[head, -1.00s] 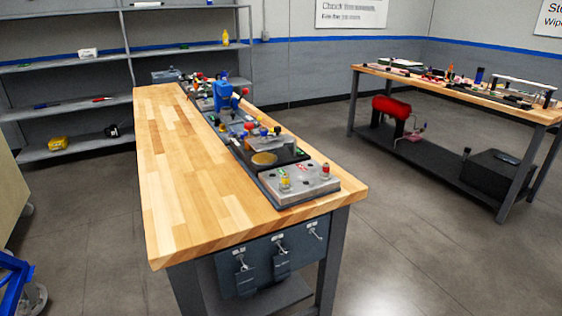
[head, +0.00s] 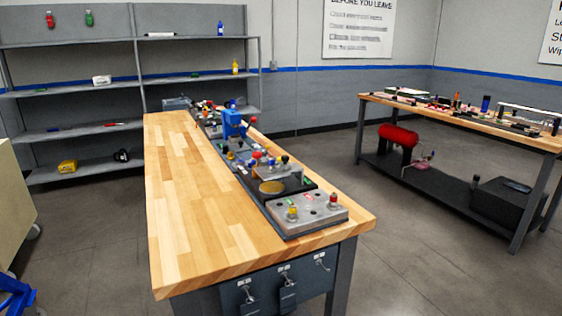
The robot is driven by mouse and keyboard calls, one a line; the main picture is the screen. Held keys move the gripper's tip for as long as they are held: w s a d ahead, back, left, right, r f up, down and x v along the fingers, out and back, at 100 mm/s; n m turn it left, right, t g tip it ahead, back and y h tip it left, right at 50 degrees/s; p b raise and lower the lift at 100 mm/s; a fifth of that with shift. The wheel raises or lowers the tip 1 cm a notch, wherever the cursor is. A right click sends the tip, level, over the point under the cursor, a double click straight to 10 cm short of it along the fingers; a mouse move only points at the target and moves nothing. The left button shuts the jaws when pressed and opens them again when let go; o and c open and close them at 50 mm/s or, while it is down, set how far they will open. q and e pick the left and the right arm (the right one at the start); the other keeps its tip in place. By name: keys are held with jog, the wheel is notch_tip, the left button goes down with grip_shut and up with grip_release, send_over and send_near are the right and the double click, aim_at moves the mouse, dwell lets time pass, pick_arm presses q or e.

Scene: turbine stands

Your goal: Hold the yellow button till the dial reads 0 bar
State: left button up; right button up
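A workbench (head: 185,215) with a wooden top stands in the middle of the head view, with a row of devices along its right side. On the grey block (head: 312,214) at the near end stand a small yellow part (head: 292,214) and a small red part (head: 333,201). I cannot tell which yellow part is the button. Other small yellow, red and blue knobs sit farther back, too small to tell apart. No dial can be read from here. Neither of my grippers is in view.
Grey shelves (head: 75,90) stand along the back wall. A second bench (head: 510,137) stands at the right, with a red tank (head: 398,137) and a black box (head: 500,203) on its lower shelf. Bare floor (head: 420,270) lies between the benches. A beige cabinet (head: 15,210) is at the left edge.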

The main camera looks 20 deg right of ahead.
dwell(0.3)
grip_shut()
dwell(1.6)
